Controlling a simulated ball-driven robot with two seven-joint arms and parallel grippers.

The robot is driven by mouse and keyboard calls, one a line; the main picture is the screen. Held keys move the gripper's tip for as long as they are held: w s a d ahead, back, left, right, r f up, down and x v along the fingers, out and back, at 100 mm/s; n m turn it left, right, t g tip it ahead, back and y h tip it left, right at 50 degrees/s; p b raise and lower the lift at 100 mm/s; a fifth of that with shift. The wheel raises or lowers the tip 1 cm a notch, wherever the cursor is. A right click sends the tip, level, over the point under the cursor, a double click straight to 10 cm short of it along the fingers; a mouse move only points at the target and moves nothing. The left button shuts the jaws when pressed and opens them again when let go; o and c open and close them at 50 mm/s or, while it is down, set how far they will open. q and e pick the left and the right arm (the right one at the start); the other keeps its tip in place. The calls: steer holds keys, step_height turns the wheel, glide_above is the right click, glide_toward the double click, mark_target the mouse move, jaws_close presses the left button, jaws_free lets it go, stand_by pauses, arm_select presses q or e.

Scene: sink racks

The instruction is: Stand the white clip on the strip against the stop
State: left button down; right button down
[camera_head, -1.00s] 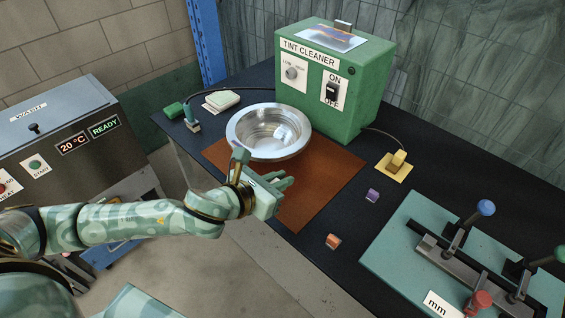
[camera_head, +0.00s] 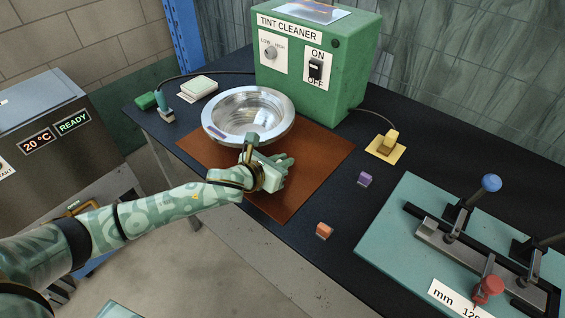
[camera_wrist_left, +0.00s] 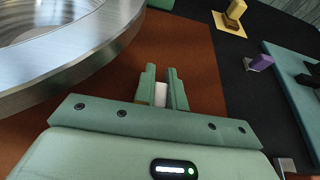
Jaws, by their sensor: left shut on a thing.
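My left gripper (camera_head: 284,164) is over the brown mat, just in front of the metal bowl. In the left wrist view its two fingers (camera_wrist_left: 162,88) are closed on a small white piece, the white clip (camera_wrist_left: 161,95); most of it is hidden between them. In the head view I cannot make out the clip in the gripper. A grey metal strip (camera_head: 455,252) runs along a dark rail on the teal board (camera_head: 388,237) at the right. My right gripper is not in view.
The bowl (camera_head: 212,128) sits on the brown mat (camera_head: 320,165) before the green tint cleaner (camera_head: 345,75). A purple clip (camera_head: 365,179), an orange clip (camera_head: 324,231) and a yellow block (camera_head: 388,142) lie between mat and board.

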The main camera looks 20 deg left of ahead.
arm_select(q)
steer(key=shift+r, duration=0.15)
steer(key=c, duration=1.5)
jaws_free()
steer(key=shift+f, duration=0.2)
steer(key=shift+o, duration=0.2)
